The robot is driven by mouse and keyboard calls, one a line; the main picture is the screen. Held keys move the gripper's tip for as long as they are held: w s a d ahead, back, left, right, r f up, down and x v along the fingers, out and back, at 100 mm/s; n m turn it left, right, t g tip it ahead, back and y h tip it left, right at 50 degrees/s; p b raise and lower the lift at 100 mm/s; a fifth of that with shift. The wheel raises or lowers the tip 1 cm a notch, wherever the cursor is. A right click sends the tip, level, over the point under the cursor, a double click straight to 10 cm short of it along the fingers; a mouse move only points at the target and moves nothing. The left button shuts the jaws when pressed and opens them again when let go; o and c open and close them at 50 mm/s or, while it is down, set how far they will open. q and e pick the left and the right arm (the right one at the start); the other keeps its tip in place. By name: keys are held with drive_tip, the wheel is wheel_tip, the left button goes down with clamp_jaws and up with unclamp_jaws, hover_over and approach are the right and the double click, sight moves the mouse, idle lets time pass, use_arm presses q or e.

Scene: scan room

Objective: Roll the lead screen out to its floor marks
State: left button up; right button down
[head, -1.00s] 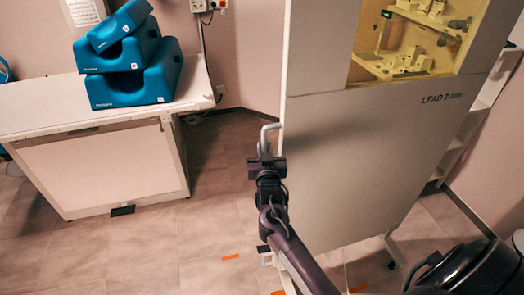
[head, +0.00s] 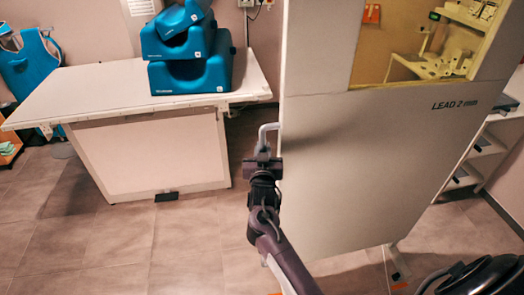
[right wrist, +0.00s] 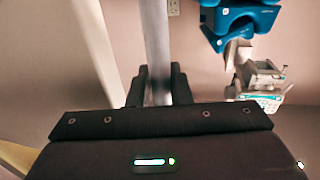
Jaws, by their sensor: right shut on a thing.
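The lead screen (head: 360,170) is a tall pale panel marked "LEAD 2 mm" with a yellowish window (head: 400,45) in its upper part. It stands upright on the right side of the head view. My right gripper (head: 264,160) is shut on the grey handle (head: 270,128) at the screen's left edge. In the right wrist view the handle bar (right wrist: 157,50) runs between the two dark fingers. Orange floor marks show only as slivers, one at the bottom edge (head: 276,293) beside my arm and one under the screen (head: 399,285). My left gripper is out of view.
A white table (head: 100,95) with stacked blue cushions (head: 190,75) stands left of the screen. A blue apron (head: 32,65) hangs at the far left. Shelves (head: 488,150) stand behind the screen at right. Tiled floor (head: 120,245) is clear in front of the table.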

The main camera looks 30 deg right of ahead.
drive_tip(key=shift+a, duration=0.2)
drive_tip(key=shift+w+a, duration=0.1)
drive_tip(key=shift+a, duration=0.05)
drive_tip(key=c, duration=1.6)
unclamp_jaws()
drive_tip(key=shift+o, duration=1.1)
drive_tip(key=shift+w+a, duration=0.1)
drive_tip(key=shift+a, duration=0.1)
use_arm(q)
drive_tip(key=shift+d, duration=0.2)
